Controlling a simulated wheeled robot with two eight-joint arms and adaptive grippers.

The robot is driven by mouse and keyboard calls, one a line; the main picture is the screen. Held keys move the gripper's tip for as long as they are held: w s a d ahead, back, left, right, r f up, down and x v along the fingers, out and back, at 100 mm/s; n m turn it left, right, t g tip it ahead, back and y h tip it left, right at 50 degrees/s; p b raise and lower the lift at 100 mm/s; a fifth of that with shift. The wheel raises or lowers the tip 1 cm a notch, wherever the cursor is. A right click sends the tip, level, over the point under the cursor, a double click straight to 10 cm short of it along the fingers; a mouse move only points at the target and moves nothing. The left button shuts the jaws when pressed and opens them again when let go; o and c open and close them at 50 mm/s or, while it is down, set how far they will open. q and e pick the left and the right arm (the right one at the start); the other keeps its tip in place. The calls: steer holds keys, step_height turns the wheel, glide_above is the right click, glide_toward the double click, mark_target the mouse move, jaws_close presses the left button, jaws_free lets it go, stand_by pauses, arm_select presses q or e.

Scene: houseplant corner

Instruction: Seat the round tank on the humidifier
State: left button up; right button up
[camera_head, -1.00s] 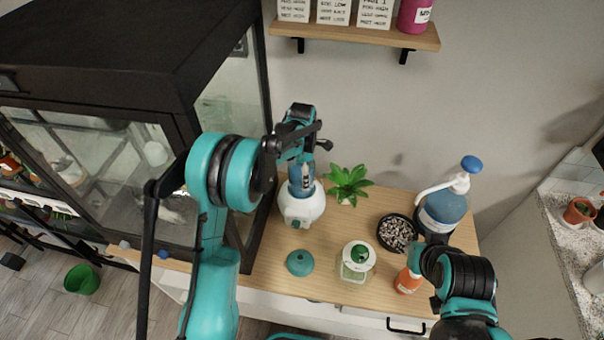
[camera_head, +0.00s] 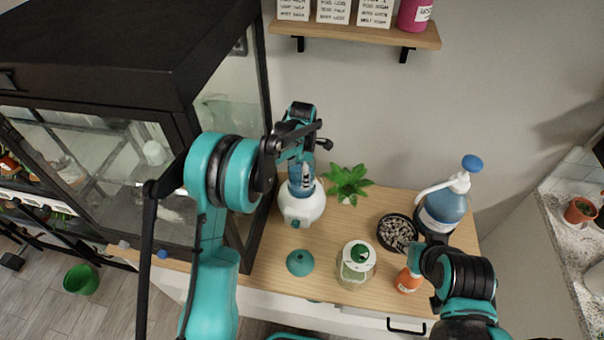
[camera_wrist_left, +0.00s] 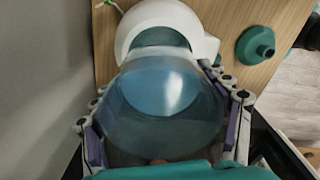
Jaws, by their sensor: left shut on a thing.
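The round tank (camera_wrist_left: 160,95) is clear blue. My left gripper (camera_head: 302,172) is shut on it, with a finger on each side in the left wrist view. The white humidifier base (camera_head: 301,208) stands on the wooden cabinet top and also shows in the left wrist view (camera_wrist_left: 205,47). The tank (camera_head: 302,188) is over the base's round opening, its lower end overlapping it in view. I cannot tell whether they touch; the tank hides most of the opening. My right gripper (camera_head: 418,260) is by an orange bottle (camera_head: 407,281); its fingers are not clear.
A teal dome-shaped cap (camera_head: 300,263) lies in front of the base. A jar with a green top (camera_head: 356,264), a dish of pebbles (camera_head: 397,233), a blue pump bottle (camera_head: 442,210) and a plant (camera_head: 347,182) stand right. The dark glass cabinet (camera_head: 232,100) is close on the left.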

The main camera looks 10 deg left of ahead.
arm_select(q)
steer(key=shift+f+b, duration=0.5)
steer(key=shift+f, duration=0.15)
stand_by(0.4)
steer(key=o, duration=1.5)
steer(key=shift+o, duration=0.2)
steer(key=shift+r, duration=0.1)
step_height(320, 180, up, 11)
steer(key=p, duration=0.6)
